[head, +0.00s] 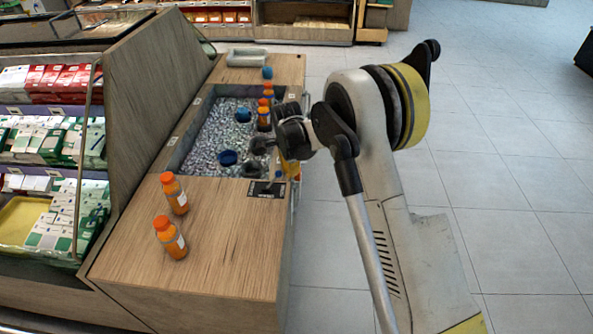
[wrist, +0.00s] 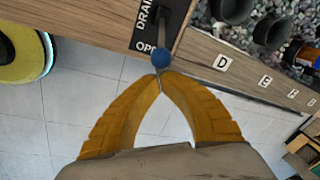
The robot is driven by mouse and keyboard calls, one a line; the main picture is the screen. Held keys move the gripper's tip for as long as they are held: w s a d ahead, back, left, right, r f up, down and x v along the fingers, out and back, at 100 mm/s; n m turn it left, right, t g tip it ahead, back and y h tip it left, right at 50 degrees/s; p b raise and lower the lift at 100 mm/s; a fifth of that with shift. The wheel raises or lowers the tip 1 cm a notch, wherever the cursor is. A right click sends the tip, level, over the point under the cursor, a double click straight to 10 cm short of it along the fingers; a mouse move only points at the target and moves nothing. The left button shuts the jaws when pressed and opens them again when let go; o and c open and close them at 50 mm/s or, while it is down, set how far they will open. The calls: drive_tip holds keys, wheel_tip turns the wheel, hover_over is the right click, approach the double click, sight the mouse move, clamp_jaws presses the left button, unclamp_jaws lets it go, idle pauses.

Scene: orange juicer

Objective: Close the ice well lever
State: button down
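The ice well lever, a dark rod with a blue ball knob (wrist: 161,54), stands at a black plate (wrist: 158,22) reading "DRAIN" and partly "OP". The knob lies toward the "OP" end, at the counter edge. My gripper (wrist: 160,76) has its two yellow fingers meeting at the tips, just below the knob in the wrist view. The tips are very near or touching the knob, but nothing shows between them. In the head view the black plate (head: 266,189) is on the counter corner beside the ice well (head: 215,130). My arm hides the lever there.
Two orange bottles (head: 175,193) (head: 170,237) stand on the wooden counter (head: 225,245). More orange bottles (head: 264,114) and dark blue-topped items (head: 228,158) are in the ice. Packed shelves (head: 60,140) flank the left. The tiled floor (head: 500,170) at right is clear.

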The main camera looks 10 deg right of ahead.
drive_tip(key=shift+a+r, duration=0.1)
drive_tip(key=shift+a, duration=0.05)
idle(0.3)
drive_tip(key=shift+w+a+r+h, duration=0.1)
drive_tip(key=shift+a+r+h, duration=0.1)
drive_tip(key=shift+h, duration=0.1)
drive_tip(key=shift+a+r+h, duration=0.25)
drive_tip(key=shift+a+h, duration=0.05)
drive_tip(key=shift+h, duration=0.1)
drive_tip(key=shift+w+a+r+g+h+p, duration=0.25)
drive_tip(key=shift+a+r+h+p, duration=0.2)
drive_tip(key=shift+a+h, duration=0.3)
drive_tip(key=a, duration=0.3)
drive_tip(key=w+a+r+p, duration=0.1)
drive_tip(key=a, duration=0.1)
drive_tip(key=shift+a, duration=0.3)
drive_tip(key=shift+r, duration=0.15)
